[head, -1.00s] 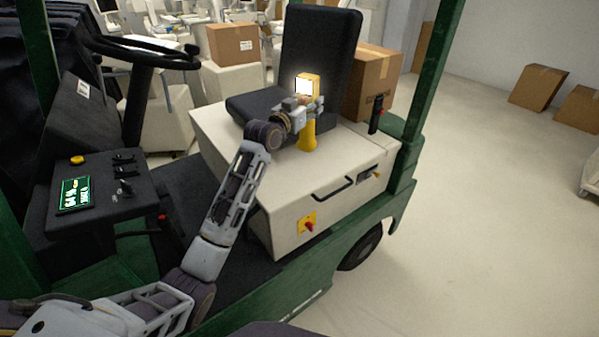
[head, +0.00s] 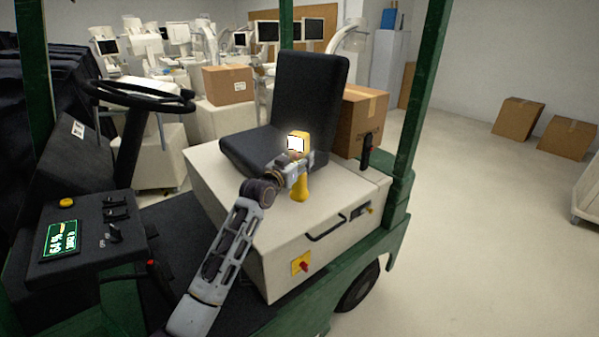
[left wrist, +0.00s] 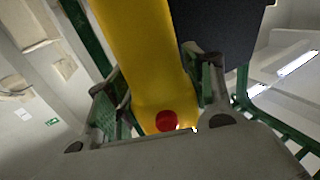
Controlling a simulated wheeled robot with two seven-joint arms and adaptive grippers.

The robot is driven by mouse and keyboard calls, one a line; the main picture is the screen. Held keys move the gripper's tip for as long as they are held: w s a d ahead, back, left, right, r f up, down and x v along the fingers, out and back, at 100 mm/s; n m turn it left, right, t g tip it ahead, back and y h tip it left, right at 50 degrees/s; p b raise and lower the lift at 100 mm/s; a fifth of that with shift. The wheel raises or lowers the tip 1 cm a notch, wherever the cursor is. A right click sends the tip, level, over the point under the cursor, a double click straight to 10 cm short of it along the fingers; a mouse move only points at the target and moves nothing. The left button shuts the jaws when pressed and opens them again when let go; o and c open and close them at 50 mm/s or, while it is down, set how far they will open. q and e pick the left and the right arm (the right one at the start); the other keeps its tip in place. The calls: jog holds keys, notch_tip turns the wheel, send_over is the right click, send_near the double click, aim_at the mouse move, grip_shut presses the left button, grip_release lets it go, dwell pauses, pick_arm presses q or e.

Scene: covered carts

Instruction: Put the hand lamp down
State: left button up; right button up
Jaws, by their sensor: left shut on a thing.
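The hand lamp (head: 300,190) is yellow with a lit white face. In the head view it is upright over the cream top of the cart's box (head: 235,190), just in front of the black seat (head: 310,105). My left gripper (head: 297,166) is shut around its middle. The lamp's foot is at or just above the box top; I cannot tell if it touches. In the left wrist view the yellow lamp body (left wrist: 150,60) with a red button (left wrist: 166,120) lies between my fingers (left wrist: 160,98). My right gripper is not in view.
A black handle (head: 327,229) and a red switch (head: 304,267) are on the box front. A green post (head: 421,110) stands to the right and a steering wheel (head: 135,92) to the left. A cardboard box (head: 362,120) is behind the seat. Part of the box top is bare.

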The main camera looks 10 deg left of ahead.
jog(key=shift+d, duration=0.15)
pick_arm(q)
jog(key=shift+f, duration=0.5)
notch_tip(320, 180, down, 3)
jog(key=shift+r, duration=0.1)
jog(key=shift+f, duration=0.55)
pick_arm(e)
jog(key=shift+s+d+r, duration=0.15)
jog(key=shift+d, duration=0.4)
pick_arm(q)
jog(key=shift+f, duration=0.1)
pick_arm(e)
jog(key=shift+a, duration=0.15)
pick_arm(q)
jog(key=o, duration=1.3)
jog(key=shift+o, duration=0.2)
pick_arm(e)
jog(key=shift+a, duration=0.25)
pick_arm(q)
jog(key=shift+s, duration=0.1)
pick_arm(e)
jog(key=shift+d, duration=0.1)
